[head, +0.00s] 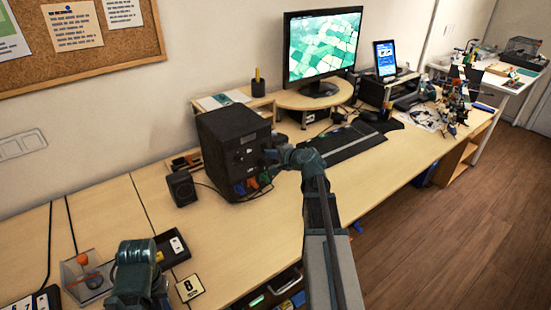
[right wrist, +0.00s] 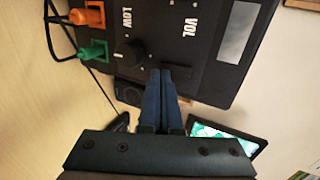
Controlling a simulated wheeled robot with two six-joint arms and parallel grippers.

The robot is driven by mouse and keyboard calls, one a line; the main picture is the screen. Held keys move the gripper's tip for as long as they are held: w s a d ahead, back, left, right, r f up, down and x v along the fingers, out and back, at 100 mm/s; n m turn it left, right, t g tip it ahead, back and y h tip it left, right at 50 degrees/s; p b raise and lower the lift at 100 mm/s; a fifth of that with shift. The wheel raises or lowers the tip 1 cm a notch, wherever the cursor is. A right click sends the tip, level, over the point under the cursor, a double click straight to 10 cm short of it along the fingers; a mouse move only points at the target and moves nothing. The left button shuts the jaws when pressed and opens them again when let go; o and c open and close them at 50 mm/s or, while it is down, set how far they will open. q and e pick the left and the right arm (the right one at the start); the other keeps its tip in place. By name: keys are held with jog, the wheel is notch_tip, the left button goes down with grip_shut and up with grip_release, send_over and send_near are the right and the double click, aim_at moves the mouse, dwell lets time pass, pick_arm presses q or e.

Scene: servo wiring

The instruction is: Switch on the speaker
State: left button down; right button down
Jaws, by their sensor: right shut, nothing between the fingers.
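A large black speaker box (head: 228,140) stands on the desk, with knobs and coloured plugs on its panel. In the right wrist view its panel (right wrist: 205,75) fills the upper part, turned sideways, with the words LOW and VOL and a dark knob (right wrist: 133,52). My right gripper (head: 272,157) is at the panel; in the right wrist view its shut, empty fingers (right wrist: 163,72) point at the panel beside the knob. I cannot tell whether they touch it. A small black speaker (head: 181,188) stands left of the box. My left gripper (head: 137,275) is low at the left; its fingers are hidden.
An orange plug (right wrist: 88,16) and a green plug (right wrist: 92,52) with cables sit in the panel. A monitor (head: 322,47) and keyboard (head: 345,148) are to the right. Bare desk lies in front.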

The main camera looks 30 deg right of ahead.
dwell(0.4)
pick_arm(q)
jog(key=shift+f, duration=0.1)
dwell(0.3)
jog(key=shift+r+p, duration=0.7)
jog(key=shift+r, duration=0.15)
